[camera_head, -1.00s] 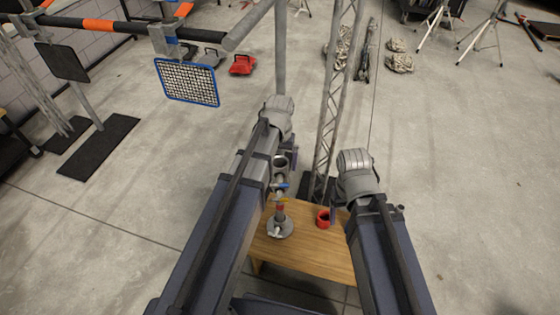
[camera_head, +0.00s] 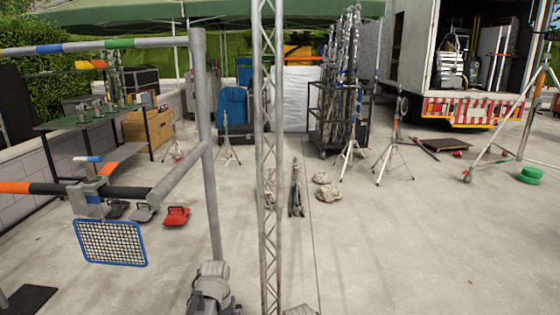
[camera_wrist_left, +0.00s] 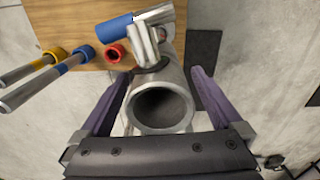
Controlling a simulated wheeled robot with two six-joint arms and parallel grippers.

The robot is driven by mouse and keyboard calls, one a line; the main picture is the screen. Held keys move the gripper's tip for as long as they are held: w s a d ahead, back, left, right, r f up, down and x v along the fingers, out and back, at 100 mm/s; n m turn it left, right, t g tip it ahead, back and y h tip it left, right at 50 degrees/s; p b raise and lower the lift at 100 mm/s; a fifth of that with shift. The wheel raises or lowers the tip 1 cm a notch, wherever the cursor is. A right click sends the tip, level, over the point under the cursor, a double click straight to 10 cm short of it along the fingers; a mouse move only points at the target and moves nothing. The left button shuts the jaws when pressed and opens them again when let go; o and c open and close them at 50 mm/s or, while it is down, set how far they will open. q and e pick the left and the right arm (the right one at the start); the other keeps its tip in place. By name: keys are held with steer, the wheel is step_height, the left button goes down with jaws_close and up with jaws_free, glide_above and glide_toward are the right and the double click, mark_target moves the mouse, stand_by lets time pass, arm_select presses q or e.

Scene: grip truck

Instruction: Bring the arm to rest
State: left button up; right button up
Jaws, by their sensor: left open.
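In the left wrist view my left gripper (camera_wrist_left: 162,76) is open, with its two purple fingers apart. A grey metal tube (camera_wrist_left: 160,124) with a round open end stands between the fingers; I cannot tell whether they touch it. In the head view only a grey part of my left arm (camera_head: 210,288) shows at the bottom edge, and its gripper is out of frame. A small grey piece at the bottom edge may be my right arm; the right gripper is not seen.
The wooden tabletop (camera_wrist_left: 75,18) carries a red ring (camera_wrist_left: 114,53), with blue- and yellow-collared rods beside it. In the head view a truss post (camera_head: 268,170) and grey pole (camera_head: 207,160) stand close ahead. Sandbags (camera_head: 326,193) and tripods stand farther back on open floor.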

arm_select(q)
step_height(320, 180, down, 3)
steer(key=shift+f+b, duration=0.15)
steer(key=shift+b, duration=1.05)
steer(key=shift+r, duration=0.2)
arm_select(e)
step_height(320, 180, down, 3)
arm_select(q)
step_height(320, 180, up, 8)
steer(key=p, duration=0.8)
steer(key=shift+r+p, duration=0.1)
steer(key=shift+p, duration=0.2)
step_height(320, 180, down, 9)
steer(key=b, duration=0.8)
steer(key=shift+r+b, duration=0.15)
steer(key=shift+b, duration=0.2)
step_height(320, 180, up, 6)
steer(key=p, duration=0.6)
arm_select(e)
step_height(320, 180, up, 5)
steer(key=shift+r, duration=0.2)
